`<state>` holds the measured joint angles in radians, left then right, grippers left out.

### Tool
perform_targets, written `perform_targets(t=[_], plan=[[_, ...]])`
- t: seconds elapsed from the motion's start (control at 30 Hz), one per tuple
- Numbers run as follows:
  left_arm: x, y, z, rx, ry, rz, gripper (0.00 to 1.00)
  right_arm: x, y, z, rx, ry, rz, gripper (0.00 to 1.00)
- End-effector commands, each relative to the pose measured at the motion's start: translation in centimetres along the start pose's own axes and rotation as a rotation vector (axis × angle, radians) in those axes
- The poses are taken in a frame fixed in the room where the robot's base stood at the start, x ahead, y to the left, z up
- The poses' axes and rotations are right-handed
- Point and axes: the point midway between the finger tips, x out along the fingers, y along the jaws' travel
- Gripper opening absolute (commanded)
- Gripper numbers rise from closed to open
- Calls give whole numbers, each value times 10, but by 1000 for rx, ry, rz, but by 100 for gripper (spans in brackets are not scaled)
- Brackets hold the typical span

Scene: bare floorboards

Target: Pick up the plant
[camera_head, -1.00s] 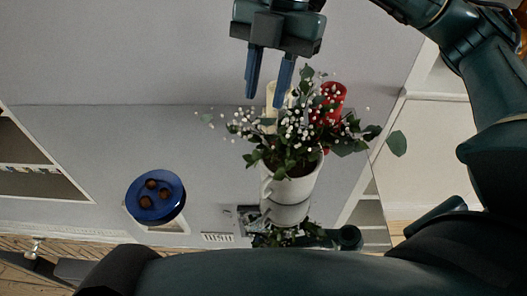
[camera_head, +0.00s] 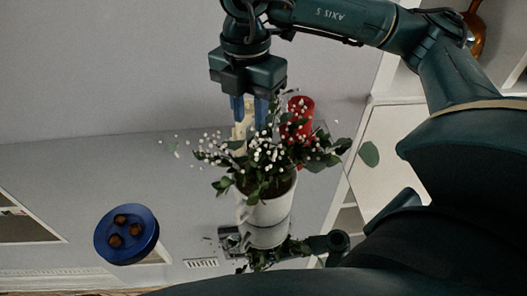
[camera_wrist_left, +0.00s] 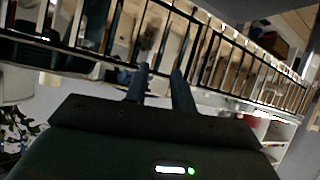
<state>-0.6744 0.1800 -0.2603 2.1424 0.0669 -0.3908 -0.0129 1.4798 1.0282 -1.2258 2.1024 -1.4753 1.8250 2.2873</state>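The plant (camera_head: 262,180) has green leaves, small white blossoms and a white mug-like pot (camera_head: 268,210) with a handle. It stands upright in the middle of the head view. My right gripper (camera_head: 250,115) is open and points down at the top of the plant from above in the picture. Its blue fingers are apart, with the tips close to the uppermost leaves; I cannot tell whether they touch. Nothing is between them that I can make out. My left gripper (camera_wrist_left: 158,85) shows only in the left wrist view, with its two fingers apart and empty.
A red candle (camera_head: 298,115) and a cream candle (camera_head: 243,125) stand right behind the plant, close to the right fingers. A blue plate (camera_head: 126,235) with 3 brown balls is at the lower left. A railing (camera_wrist_left: 210,45) crosses the left wrist view.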

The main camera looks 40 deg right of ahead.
Motion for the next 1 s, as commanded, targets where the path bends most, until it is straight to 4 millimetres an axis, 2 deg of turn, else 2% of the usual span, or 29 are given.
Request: perform_targets(t=[0.23,0.53,0.9,1.0], plan=[[-2,0,-2,7,-3,-2,25,33,3,-5,-1,1,-3,30],[-2,2,-1,7,-6,1,25,37,3,-5,-2,1,0,29],[-2,2,0,7,-7,2,25,37,3,-5,-1,1,0,0],[-1,2,0,7,-7,2,25,37,3,-5,-1,1,0,0]])
